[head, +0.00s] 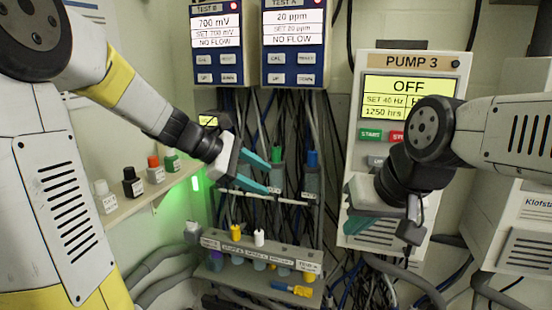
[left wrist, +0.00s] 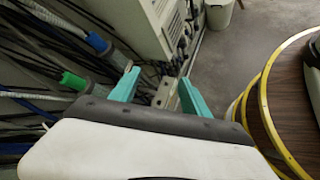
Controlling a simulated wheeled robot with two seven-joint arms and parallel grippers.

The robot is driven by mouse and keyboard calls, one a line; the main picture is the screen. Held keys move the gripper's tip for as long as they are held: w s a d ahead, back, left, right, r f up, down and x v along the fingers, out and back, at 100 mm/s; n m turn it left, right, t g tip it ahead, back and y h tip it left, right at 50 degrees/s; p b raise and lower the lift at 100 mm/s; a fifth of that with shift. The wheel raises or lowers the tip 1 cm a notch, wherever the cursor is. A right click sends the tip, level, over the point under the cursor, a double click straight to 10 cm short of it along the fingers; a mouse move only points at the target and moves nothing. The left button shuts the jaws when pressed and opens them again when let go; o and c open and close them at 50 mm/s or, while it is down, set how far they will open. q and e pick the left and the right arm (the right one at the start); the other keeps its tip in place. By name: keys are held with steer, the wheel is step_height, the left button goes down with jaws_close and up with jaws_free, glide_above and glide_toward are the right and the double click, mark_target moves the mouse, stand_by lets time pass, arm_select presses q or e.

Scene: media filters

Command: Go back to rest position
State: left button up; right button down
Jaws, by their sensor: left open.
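My left gripper (head: 256,171) is in the middle of the head view, its teal fingers apart with nothing between them. It is in front of the cables, close to the green-capped probe (head: 276,162) and left of the blue-capped probe (head: 312,170). In the left wrist view the left fingers (left wrist: 158,90) are spread, with both probes off to the left. My right gripper (head: 372,222) is in front of the lower part of the PUMP 3 panel (head: 408,75); its teal fingers are partly seen and I cannot tell how far apart they are.
A rack (head: 262,255) with several coloured caps stands below the left gripper. A shelf (head: 150,195) with small bottles is on the left wall. Test boxes (head: 293,45) hang above. A white cabinet (head: 515,235) is at right. A round yellow-edged surface (left wrist: 285,100) lies right in the wrist view.

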arm_select(q)
steer(key=s+a+m+t+y, duration=0.1)
steer(key=s+a+m+y, duration=0.2)
steer(key=s+a+m, duration=0.2)
steer(key=s+a+f+m+t+y, duration=0.1)
steer(key=s+a+m+y, duration=0.3)
steer(key=s+m, duration=0.6)
steer(key=s+a, duration=0.1)
steer(key=s, duration=0.2)
steer(key=shift+s+y, duration=0.3)
